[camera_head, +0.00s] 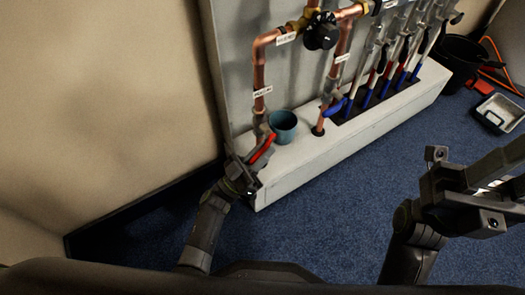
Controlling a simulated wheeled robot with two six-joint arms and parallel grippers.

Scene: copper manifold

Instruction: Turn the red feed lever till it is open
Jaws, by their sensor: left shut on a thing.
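The red feed lever (262,149) sits low on the left copper pipe (259,87), at the front left end of the pale ledge. It slants from lower left to upper right, across the pipe. My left gripper (247,172) is at the lever's lower end and shut on it; the fingertips are partly hidden by the gripper and small in view. My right gripper (466,195) is at the right above the blue floor, well away from the lever. Its jaws point to the right edge and their gap is not clear.
A teal cup (283,126) stands on the ledge (352,131) right beside the lever. A blue-handled valve (336,106) is on the second pipe. A black round knob (321,31) is above. Several red and blue handled tools stand in the rack behind. A black bucket (459,55) and metal tray (499,112) are at right.

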